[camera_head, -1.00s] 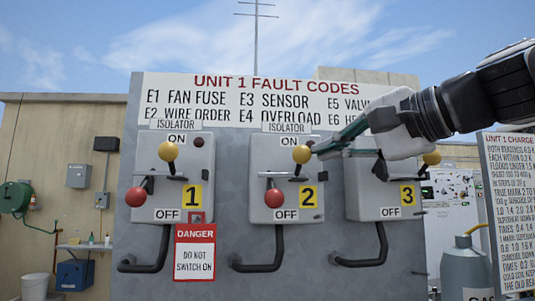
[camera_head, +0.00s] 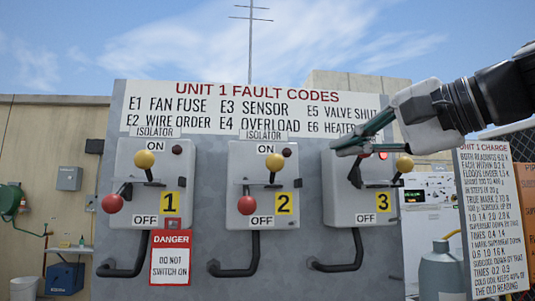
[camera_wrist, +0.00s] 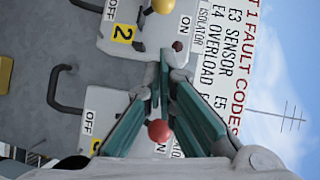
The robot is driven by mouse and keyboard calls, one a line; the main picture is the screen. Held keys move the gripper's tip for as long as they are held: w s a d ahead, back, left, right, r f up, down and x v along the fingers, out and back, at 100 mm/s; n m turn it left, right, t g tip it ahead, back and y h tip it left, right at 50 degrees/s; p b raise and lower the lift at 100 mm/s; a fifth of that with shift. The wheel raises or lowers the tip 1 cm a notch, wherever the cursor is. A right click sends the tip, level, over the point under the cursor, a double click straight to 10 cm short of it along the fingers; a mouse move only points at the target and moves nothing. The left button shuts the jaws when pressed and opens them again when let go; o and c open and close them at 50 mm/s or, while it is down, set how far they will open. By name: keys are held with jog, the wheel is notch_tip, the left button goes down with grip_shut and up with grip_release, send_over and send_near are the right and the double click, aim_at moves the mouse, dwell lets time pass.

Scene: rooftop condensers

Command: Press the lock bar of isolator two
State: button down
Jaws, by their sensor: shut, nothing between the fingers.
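Isolator two (camera_head: 290,178) is a grey box with a yellow 2 plate, in the middle of the head view. A yellow ball (camera_head: 274,162) stands on a dark stem above a thin cross bar (camera_head: 272,187). A red ball lever (camera_head: 247,205) points down beside OFF. Which part is the lock bar is not marked. My gripper (camera_head: 340,146) is shut and empty, in front of isolator three's upper left, right of isolator two and apart from it. In the wrist view, my gripper's teal fingers (camera_wrist: 162,62) meet near isolator two's box (camera_wrist: 135,65), whose yellow ball (camera_wrist: 163,5) is at the top edge.
Isolator one (camera_head: 190,190) with a danger tag (camera_head: 171,258) is at left. Isolator three (camera_head: 345,195) is partly hidden by my gripper; a red ball (camera_wrist: 158,130) shows between the fingers. Black bent bars (camera_head: 235,268) protrude below the boxes. A charge sign (camera_head: 490,215) stands at right.

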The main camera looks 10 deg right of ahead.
jog(key=v, duration=0.5)
jog(key=shift+s+d, duration=0.2)
jog(key=shift+s, duration=0.05)
jog(key=s+a+f+n+g+h, duration=0.1)
jog(key=s+a+f+n+g, duration=0.15)
jog(key=f, duration=0.85)
jog(key=s+a+f+n+g+h, duration=0.2)
jog(key=a+f+g, duration=0.2)
jog(key=f, duration=0.8)
jog(key=s+d+f+n+g+h, duration=0.25)
jog(key=s+f, duration=0.35)
jog(key=f, duration=0.4)
jog(key=s+d+f+n+g+h, duration=0.1)
jog(key=s+f+n+g+h, duration=0.25)
jog(key=s+f, duration=0.5)
notch_tip(320, 180, up, 13)
jog(key=w+t+p, duration=0.2)
jog(key=t+p, duration=0.1)
jog(key=p, duration=1)
jog(key=shift+d+m, duration=0.35)
jog(key=shift+d, duration=0.05)
